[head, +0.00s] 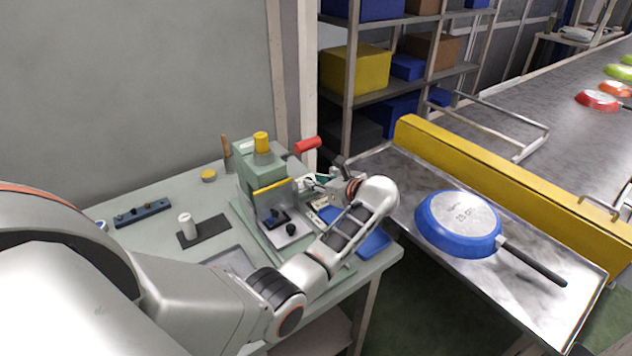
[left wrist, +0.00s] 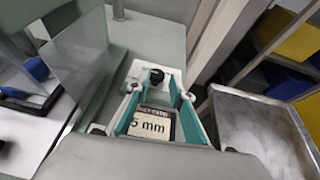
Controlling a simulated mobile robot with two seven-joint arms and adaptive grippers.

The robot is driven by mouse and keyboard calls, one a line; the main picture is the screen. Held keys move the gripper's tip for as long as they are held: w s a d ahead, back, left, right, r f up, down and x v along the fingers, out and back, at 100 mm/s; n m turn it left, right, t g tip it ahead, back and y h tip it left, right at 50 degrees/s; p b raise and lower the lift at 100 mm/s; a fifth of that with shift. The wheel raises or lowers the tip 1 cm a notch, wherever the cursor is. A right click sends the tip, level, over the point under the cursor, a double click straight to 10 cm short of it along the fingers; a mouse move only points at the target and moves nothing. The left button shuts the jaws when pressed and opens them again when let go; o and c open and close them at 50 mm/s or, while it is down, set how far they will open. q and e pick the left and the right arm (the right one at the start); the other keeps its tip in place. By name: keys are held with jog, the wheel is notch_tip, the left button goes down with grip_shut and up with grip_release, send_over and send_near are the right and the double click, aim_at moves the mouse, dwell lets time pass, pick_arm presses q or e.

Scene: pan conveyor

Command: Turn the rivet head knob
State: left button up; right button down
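The riveting machine (head: 262,175) is a pale green press with a yellow cap on top and a red-handled lever (head: 307,145). My left gripper (head: 312,183) is at the right side of its head. In the left wrist view, the teal-padded fingers of my left gripper (left wrist: 154,92) are spread apart. A small black knob (left wrist: 157,75) shows between or just beyond the fingertips; I cannot tell whether they touch it. A label reading "5 mm" (left wrist: 152,125) shows between the fingers. In the head view my gripper and arm hide this area. My right gripper is not in view.
A clear guard (left wrist: 75,65) stands left of the fingers. The green bench (head: 130,185) holds a blue bar, a white cylinder on a dark mat and a blue tray (head: 374,243). A blue pan (head: 458,222) lies upside down on the metal table at right.

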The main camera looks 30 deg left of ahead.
pick_arm(q)
jog(key=o, duration=1)
jog(key=shift+w+d+r, duration=0.2)
jog(key=shift+w+r, duration=0.15)
jog(key=shift+w, duration=0.05)
jog(key=shift+c, duration=0.2)
jog(key=shift+w+f, duration=0.15)
jog(key=shift+w, duration=0.05)
jog(key=shift+s, duration=0.2)
jog(key=shift+s+a+f, duration=0.1)
jog(key=shift+a+f, duration=0.1)
jog(key=shift+a, duration=0.05)
jog(key=v, duration=0.6)
jog(key=shift+d, duration=0.2)
jog(key=shift+s+d+r, duration=0.25)
jog(key=shift+d+r, duration=0.05)
jog(key=shift+d, duration=0.2)
